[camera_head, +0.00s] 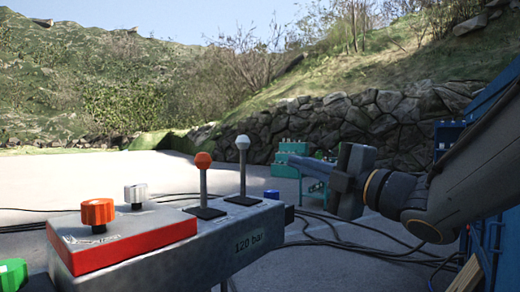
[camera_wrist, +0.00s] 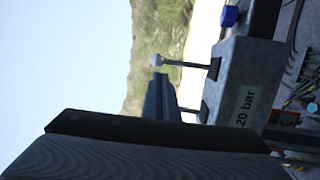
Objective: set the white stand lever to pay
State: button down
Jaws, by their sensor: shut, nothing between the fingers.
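The white-knobbed lever (camera_head: 242,168) stands about upright on the grey stand (camera_head: 215,240), on a dark square base. In the wrist view the same lever (camera_wrist: 185,64) lies sideways, because that picture is turned. The orange-knobbed lever (camera_head: 203,180) stands to its left; in the wrist view it is mostly hidden behind my fingers. My gripper (camera_head: 300,163) is shut and empty, to the right of the white lever and pointing left toward it. In the wrist view my fingertips (camera_wrist: 158,92) show close to the white knob, with a gap. No pay marking is readable.
A red panel (camera_head: 120,240) with an orange knob (camera_head: 98,212) and a white knob (camera_head: 135,195) sits on the stand's left part. The stand reads "120 bar". Black cables (camera_head: 345,238) lie on the ground at right. A blue structure (camera_head: 495,240) stands far right.

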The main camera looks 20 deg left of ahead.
aim_at(248, 144)
jog(key=p+x, duration=0.1)
jog(key=x, duration=0.3)
jog(key=p+x, duration=0.2)
jog(key=x, duration=0.3)
jog(key=p+x, duration=0.1)
jog(key=x, duration=0.4)
jog(key=shift+s+a+r, duration=0.25)
jog(key=shift+s+r, duration=0.1)
jog(key=shift+s, duration=0.05)
jog(key=shift+p, duration=0.3)
